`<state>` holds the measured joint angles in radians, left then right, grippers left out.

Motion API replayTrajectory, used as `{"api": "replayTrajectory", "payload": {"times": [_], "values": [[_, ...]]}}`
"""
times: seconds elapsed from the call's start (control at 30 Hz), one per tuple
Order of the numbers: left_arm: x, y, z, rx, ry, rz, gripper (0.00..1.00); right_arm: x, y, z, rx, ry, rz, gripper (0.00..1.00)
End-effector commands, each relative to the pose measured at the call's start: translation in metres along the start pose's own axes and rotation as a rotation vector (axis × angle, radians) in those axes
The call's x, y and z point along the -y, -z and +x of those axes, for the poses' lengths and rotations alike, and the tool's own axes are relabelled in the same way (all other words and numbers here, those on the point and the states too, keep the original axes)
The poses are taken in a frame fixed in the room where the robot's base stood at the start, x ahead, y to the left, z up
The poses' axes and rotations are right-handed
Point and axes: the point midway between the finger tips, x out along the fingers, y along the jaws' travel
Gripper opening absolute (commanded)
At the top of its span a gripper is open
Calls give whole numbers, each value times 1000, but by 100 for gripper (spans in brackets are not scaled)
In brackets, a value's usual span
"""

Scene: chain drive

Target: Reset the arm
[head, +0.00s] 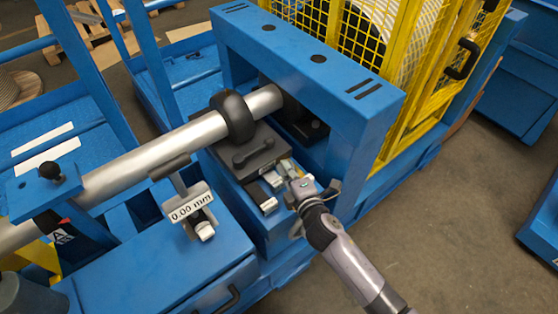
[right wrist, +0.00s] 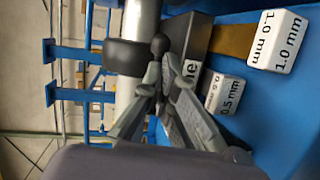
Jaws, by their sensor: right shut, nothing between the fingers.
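My right gripper (head: 298,187) reaches in from the lower right, over the blue frame's ledge beside the small labelled blocks. In the right wrist view its fingertips (right wrist: 160,92) are together with nothing visible between them. A white block marked 1.0 mm (right wrist: 276,42) and a grey block marked 0.5 mm (right wrist: 225,92) lie to the right of the fingers. A dark block with a lever (head: 256,152) sits just left of the gripper; the lever's round knob (right wrist: 160,44) shows beyond the fingertips. My left gripper is not in view.
A silver shaft (head: 155,158) with a black ring (head: 233,117) runs into the blue frame (head: 300,55). A gauge reading 0.00 mm (head: 190,205) stands below the shaft. A yellow mesh guard (head: 412,70) is behind. The floor (head: 450,220) at right is clear.

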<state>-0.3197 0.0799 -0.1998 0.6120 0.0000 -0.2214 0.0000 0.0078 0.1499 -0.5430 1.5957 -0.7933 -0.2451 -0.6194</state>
Motion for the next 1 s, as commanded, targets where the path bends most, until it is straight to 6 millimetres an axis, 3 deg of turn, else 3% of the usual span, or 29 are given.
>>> {"api": "replayTrajectory", "payload": {"times": [0.13,0.3,0.4,0.7,0.87,1.0], "values": [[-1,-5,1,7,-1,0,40,1,-4,-30,2,1,-2,0],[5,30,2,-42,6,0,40,1,-6,-55,1,1,-1,0],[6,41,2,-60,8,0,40,0,-7,-63,2,0,-2,0],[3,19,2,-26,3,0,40,0,-11,-68,20,9,26,0],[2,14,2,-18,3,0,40,6,-48,-91,193,98,295,0],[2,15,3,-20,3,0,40,32,-86,-145,444,255,708,0]]}}
